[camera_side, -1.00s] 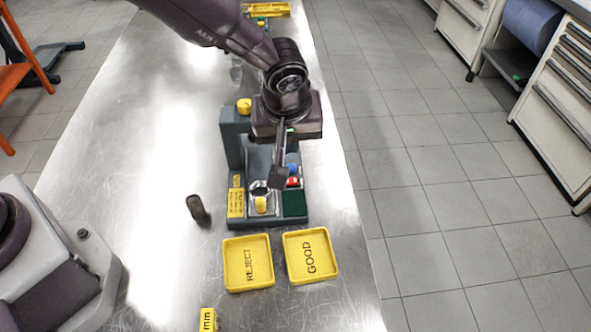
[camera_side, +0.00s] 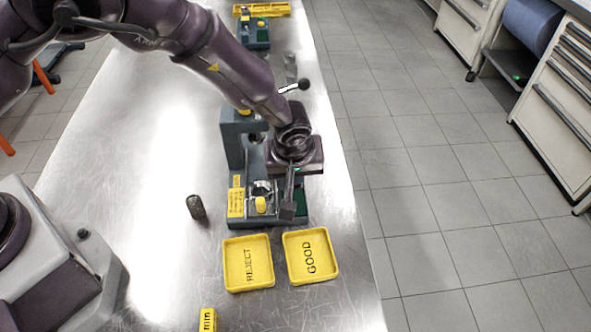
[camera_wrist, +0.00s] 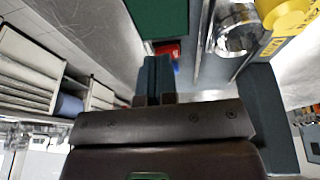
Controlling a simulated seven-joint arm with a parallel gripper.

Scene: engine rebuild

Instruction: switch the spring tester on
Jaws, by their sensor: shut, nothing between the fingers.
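The spring tester (camera_side: 235,150) is a dark grey-green stand with an upright column and a base. Its base carries a yellow label, a yellow-topped round seat (camera_side: 261,204) and a dark green panel (camera_wrist: 160,16). My gripper (camera_side: 288,211) is shut and empty, pointing down over the right part of the base. In the wrist view my closed fingers (camera_wrist: 155,62) partly cover a small red part (camera_wrist: 172,50), with a bit of blue beside it. In the side view my gripper hides the red and blue parts. I cannot tell whether the fingers touch them.
A yellow REJECT tray (camera_side: 232,270) and a yellow GOOD tray (camera_side: 332,275) lie in front of the tester. A dark cylinder (camera_side: 196,207) stands to its left. A yellow rack (camera_side: 262,10) is at the far end. The bench's left side is largely clear.

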